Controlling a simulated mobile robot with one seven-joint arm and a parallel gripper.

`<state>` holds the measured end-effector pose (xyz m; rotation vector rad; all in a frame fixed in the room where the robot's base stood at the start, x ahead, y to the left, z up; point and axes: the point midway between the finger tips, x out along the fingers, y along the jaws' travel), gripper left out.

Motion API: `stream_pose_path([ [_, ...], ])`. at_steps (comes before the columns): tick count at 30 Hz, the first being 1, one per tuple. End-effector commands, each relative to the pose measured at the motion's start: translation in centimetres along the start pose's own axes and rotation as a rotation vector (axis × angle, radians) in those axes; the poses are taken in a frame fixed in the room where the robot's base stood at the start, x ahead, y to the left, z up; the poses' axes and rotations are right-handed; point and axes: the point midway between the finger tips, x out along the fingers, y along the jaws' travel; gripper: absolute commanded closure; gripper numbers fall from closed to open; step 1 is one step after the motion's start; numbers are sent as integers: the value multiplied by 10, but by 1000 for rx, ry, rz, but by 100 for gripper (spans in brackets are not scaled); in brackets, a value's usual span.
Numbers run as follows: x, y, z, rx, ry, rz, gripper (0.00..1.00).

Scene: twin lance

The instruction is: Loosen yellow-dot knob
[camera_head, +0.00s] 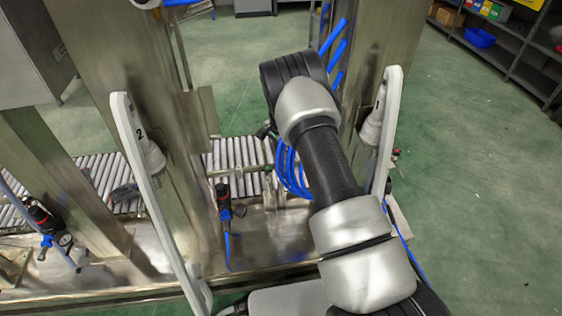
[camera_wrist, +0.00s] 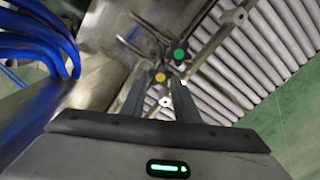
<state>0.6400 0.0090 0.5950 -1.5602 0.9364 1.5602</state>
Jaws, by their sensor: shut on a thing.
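The yellow-dot knob (camera_wrist: 160,77) shows in the wrist view, a dark round knob with a yellow dot on its end. My gripper (camera_wrist: 161,82) has its two dark fingers on either side of this knob and is shut on it. Just beyond and to the right is a similar knob with a green dot (camera_wrist: 179,53), apart from the fingers. Metal rods run close around both knobs. In the head view my arm hides the gripper, and I cannot make out the yellow dot there.
A roller conveyor (camera_wrist: 225,75) lies behind the knobs. Blue hoses (camera_wrist: 38,42) hang at the left of the wrist view. In the head view, white bars marked 2 (camera_head: 150,190) and 1 (camera_head: 387,130) flank the work area. A regulator (camera_head: 224,200) stands on the steel ledge.

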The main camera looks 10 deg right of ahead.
Motion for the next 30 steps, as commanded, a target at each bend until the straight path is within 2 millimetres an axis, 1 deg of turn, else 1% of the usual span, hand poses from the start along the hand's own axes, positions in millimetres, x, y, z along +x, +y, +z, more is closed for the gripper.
stream_pose_path([
  [8, 0, 0, 0, 1, -1, 0, 94],
  [9, 0, 0, 0, 1, -1, 0, 67],
  [12, 0, 0, 0, 1, 0, 0, 53],
  [20, -1, 0, 0, 1, 0, 0, 53],
  [23, -6, 0, 0, 1, 0, -1, 53],
  [26, -20, -1, 0, 1, 1, -2, 53],
  [30, -50, -1, 0, 1, 1, -3, 53],
])
